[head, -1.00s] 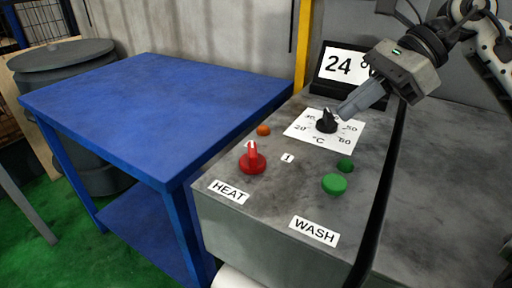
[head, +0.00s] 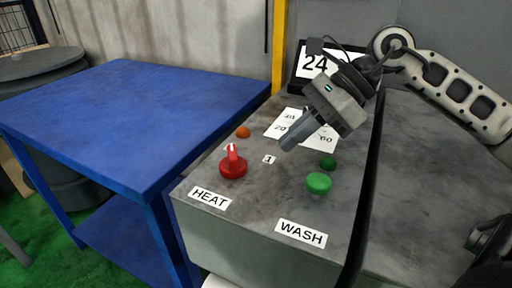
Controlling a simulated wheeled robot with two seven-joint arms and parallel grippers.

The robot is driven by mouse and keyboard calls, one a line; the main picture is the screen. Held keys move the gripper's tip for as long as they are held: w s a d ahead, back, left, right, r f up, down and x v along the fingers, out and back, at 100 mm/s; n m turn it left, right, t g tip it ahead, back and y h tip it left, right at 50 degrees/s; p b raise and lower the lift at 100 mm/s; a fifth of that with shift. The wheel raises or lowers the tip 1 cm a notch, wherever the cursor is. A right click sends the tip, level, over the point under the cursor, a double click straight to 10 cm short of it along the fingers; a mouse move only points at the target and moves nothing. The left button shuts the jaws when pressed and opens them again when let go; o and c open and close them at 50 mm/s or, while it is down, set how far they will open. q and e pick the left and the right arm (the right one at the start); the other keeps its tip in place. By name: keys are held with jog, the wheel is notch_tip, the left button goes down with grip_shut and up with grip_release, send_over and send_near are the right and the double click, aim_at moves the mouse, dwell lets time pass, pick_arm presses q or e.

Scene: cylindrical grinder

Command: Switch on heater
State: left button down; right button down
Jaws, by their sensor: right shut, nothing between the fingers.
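The red heater knob (head: 233,164) sits above the HEAT label (head: 210,198) on the grey control panel. Its white-marked grip points up toward the back, and a small "1" label (head: 268,160) is to its right. An orange lamp (head: 243,132) is behind it and looks unlit. My right gripper (head: 284,146) is shut and empty, above the panel to the right of the red knob and apart from it. It hides the black temperature knob and part of the white dial plate (head: 283,121). My left gripper is not in view.
A green WASH button (head: 319,183) and a darker green lamp (head: 328,163) are right of the red knob. The display (head: 316,64) reading 24 stands behind, partly covered by my right arm. A blue table (head: 130,115) adjoins the panel on the left.

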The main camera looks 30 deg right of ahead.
aim_at(238, 166)
jog(key=x, duration=0.3)
jog(key=shift+w+a+r+p, duration=0.15)
jog(key=shift+w+a+p, duration=0.15)
jog(key=shift+a+p, duration=0.5)
jog(key=shift+w+a+p, duration=0.4)
jog(key=shift+a+p, duration=0.4)
jog(key=shift+p, duration=0.3)
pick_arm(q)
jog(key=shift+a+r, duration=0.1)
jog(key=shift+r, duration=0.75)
pick_arm(e)
jog(key=shift+w+a+f, duration=0.2)
jog(key=shift+a+f, duration=0.05)
jog(key=shift+a, duration=0.15)
